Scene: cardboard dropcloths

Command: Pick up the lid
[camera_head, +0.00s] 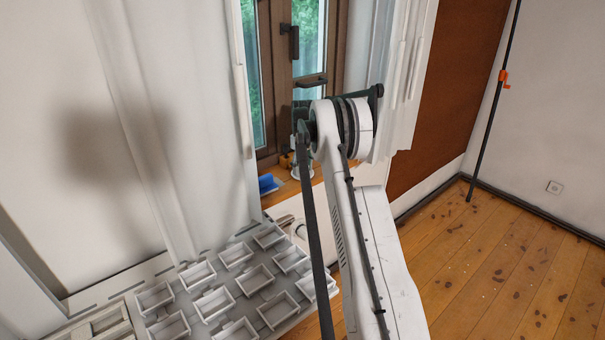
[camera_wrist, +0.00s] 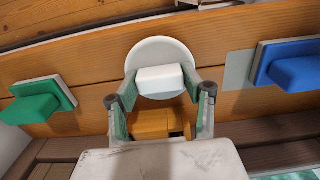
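The lid is a white round disc (camera_wrist: 162,50) with a white block-shaped handle (camera_wrist: 161,79), seen in the middle of the wrist view against a wooden surface. My gripper (camera_wrist: 160,97) is open, with one fingertip to the left and one to the right of the handle. I cannot tell how far the fingertips are from the lid in depth. In the head view my arm hides most of the area around my gripper.
A green block on a grey plate (camera_wrist: 42,100) is left of the lid, and a blue one (camera_wrist: 290,67) is right. An orange-yellow object (camera_wrist: 158,123) shows between the fingers.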

